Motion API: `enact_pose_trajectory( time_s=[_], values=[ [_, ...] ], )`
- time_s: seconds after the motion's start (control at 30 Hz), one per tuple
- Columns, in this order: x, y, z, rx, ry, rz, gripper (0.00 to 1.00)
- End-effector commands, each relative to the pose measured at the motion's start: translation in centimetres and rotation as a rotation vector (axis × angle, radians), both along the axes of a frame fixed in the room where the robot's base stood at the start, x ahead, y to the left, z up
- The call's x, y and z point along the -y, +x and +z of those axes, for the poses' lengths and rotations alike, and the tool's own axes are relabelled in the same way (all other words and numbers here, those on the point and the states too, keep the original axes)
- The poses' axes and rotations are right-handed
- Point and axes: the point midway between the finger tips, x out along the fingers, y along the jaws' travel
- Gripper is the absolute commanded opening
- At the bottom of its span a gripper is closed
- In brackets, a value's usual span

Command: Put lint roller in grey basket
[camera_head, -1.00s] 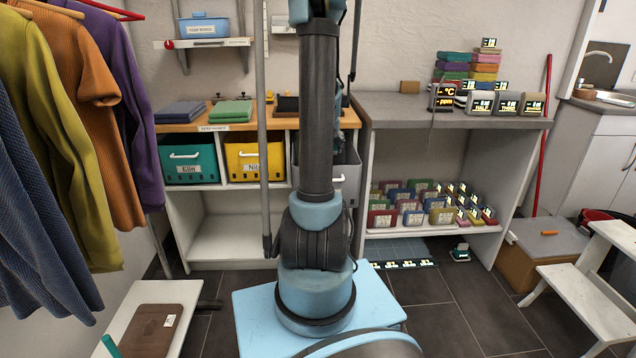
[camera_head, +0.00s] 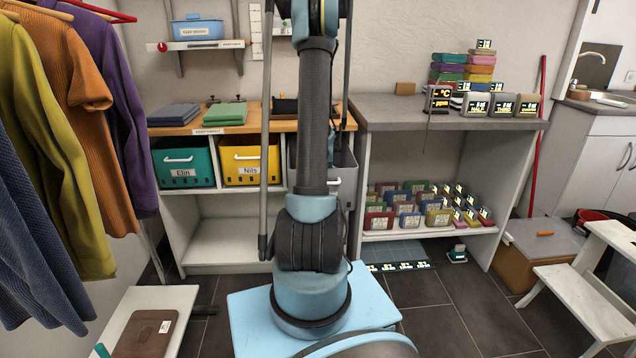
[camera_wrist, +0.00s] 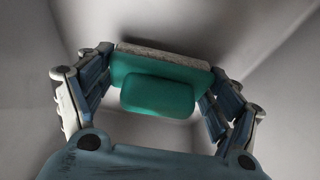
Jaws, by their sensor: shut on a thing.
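My gripper (camera_wrist: 160,75) shows in the wrist view, its fingers on either side of a teal block (camera_wrist: 158,95) with a pale grey layer along its far edge. It is shut on this block; I cannot tell from its shape whether it is the lint roller. Pale grey surfaces surround it in that view. The grey basket (camera_head: 348,178) is in the right bay of the wooden-topped shelf in the head view, partly behind my arm. My gripper is hidden in the head view. A teal stick-like end (camera_head: 102,350) shows at the lower left.
A teal basket (camera_head: 183,162) and a yellow basket (camera_head: 250,160) stand left of the grey one. A white bench (camera_head: 190,300) with a brown board (camera_head: 145,333) is at lower left, below hanging clothes. A white step stool (camera_head: 590,300) is at right. Dark floor tiles lie between.

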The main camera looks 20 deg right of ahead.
Motion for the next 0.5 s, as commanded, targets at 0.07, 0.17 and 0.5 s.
enact_pose_trajectory(
  time_s=[0.07,0.17,0.5],
  values=[
    [0.0,0.0,-0.5,0.0,0.0,0.0,0.53],
    [0.1,0.0,-0.7,0.0,0.0,-0.001,0.53],
    [1.2,4.1,-0.7,0.0,0.0,-0.001,0.53]
  ],
)
